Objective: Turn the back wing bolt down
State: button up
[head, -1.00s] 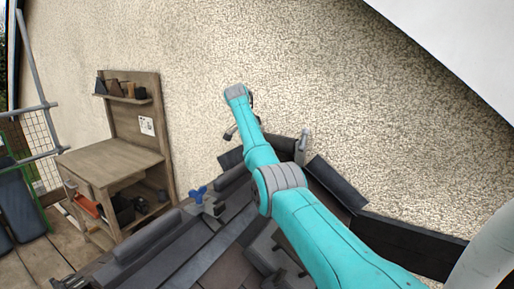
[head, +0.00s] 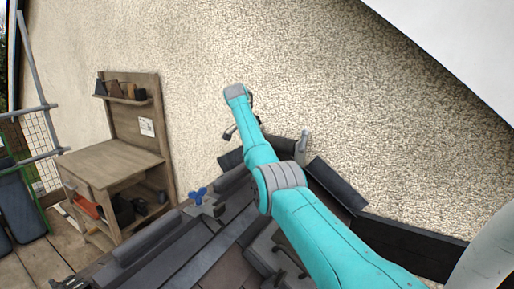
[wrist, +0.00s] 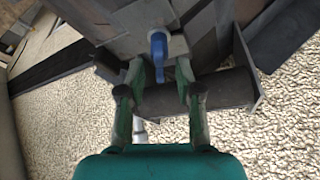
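A blue wing bolt (wrist: 158,50) shows in the wrist view, standing on a grey plate (wrist: 178,46). My gripper (wrist: 160,74) has its two fingers apart, one on each side of the bolt's wing. Gaps show between the wing and both fingers, so it does not look gripped. In the head view, a blue wing bolt (head: 198,195) stands left of my arm on the dark frame (head: 160,240). I cannot tell whether both views show the same bolt.
A dark cylinder (wrist: 225,88) lies beside my right finger in the wrist view. A wooden workbench (head: 110,162) with shelves stands at the left. A rough plaster wall (head: 310,70) rises close behind my arm. Dark tiles (head: 335,182) lean near the wall.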

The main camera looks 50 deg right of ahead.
jog(key=v, duration=1.2)
jog(key=shift+d, duration=0.1)
